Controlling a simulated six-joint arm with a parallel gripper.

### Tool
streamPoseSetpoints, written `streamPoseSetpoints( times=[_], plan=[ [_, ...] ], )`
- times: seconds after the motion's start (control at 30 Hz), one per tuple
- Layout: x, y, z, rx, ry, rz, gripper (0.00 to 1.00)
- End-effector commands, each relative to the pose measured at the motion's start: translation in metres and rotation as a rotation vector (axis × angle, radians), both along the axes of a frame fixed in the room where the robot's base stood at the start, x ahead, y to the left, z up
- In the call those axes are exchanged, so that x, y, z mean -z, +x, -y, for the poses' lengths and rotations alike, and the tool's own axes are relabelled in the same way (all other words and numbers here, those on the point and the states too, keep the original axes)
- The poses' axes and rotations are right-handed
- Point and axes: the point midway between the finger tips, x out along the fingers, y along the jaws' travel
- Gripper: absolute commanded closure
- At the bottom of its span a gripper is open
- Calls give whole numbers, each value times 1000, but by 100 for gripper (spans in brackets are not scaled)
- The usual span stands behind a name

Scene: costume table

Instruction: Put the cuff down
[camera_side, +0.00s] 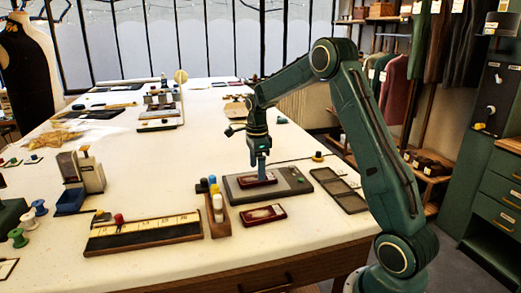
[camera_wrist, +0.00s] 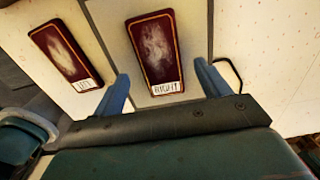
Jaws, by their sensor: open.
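A dark red cuff with a gold border and a tag reading RIGHT (camera_wrist: 152,47) lies flat on a grey plate (camera_side: 239,196). In the side view this cuff (camera_side: 257,180) is directly below my gripper (camera_side: 261,172). My gripper is open, and in the wrist view its two blue fingers (camera_wrist: 163,72) stand apart on either side of the cuff's tagged end. I cannot tell whether the fingertips touch the cuff. A second dark red cuff, tagged LEFT (camera_wrist: 66,55), lies on the table beside the plate, nearer the front edge in the side view (camera_side: 263,215).
A wooden rack with small bottles (camera_side: 217,208) stands left of the plate. A long board with a pale strip (camera_side: 146,230) lies further left. A dark divided tray (camera_side: 339,189) lies right of the plate. The table's front centre (camera_side: 225,258) is clear.

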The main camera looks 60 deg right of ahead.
Motion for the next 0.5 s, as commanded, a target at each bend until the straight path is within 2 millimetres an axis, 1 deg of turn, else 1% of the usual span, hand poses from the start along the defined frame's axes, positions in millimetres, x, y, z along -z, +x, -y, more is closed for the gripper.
streamPoseSetpoints(
  times=[0.03, 0.3, 0.5],
  plan=[
    [-9, 1, 0, 0, -2, 4, 24],
    [-53, 0, 0, 0, -1, 3, 24],
    [-79, 1, 0, 0, -1, 3, 24]
  ],
)
